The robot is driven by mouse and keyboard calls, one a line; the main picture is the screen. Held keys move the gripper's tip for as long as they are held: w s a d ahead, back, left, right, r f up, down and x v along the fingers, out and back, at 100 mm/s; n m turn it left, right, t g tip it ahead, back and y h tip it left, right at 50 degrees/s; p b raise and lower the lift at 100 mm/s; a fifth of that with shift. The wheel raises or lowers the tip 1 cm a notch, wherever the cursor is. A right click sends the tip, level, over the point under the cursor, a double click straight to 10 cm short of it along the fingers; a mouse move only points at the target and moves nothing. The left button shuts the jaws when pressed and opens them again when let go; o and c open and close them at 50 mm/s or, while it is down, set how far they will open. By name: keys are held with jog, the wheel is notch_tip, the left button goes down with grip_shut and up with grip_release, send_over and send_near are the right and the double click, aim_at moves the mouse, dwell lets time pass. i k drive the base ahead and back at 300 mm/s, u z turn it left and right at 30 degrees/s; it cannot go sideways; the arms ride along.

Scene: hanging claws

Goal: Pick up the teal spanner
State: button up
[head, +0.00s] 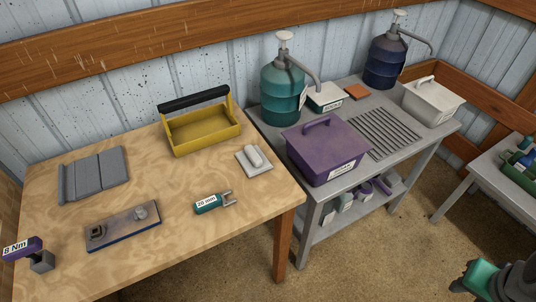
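The teal spanner (207,204) lies on the wooden table near its right front part. It has a teal body with a white label reading "20 mm" and a grey forked end pointing right. Nothing touches it. A dark shape with a teal part at the bottom right corner seems to be the end of my arm with my gripper (478,281), cut off by the picture edge. It is far to the right of the spanner and in front of the grey bench. Its fingers cannot be made out clearly.
On the wooden table (180,255) are a yellow toolbox (205,133), grey folded mat (94,175), dark plate (122,226), white item on a pad (254,158) and purple "8 Nm" tool (22,249). The grey bench (400,155) holds a purple box (325,150) and pump containers. Table around the spanner is clear.

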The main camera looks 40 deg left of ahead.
aim_at(200, 207)
jog(key=i, duration=1.65)
jog(key=u, duration=4.95)
jog(key=i, duration=1.65)
jog(key=u, duration=0.05)
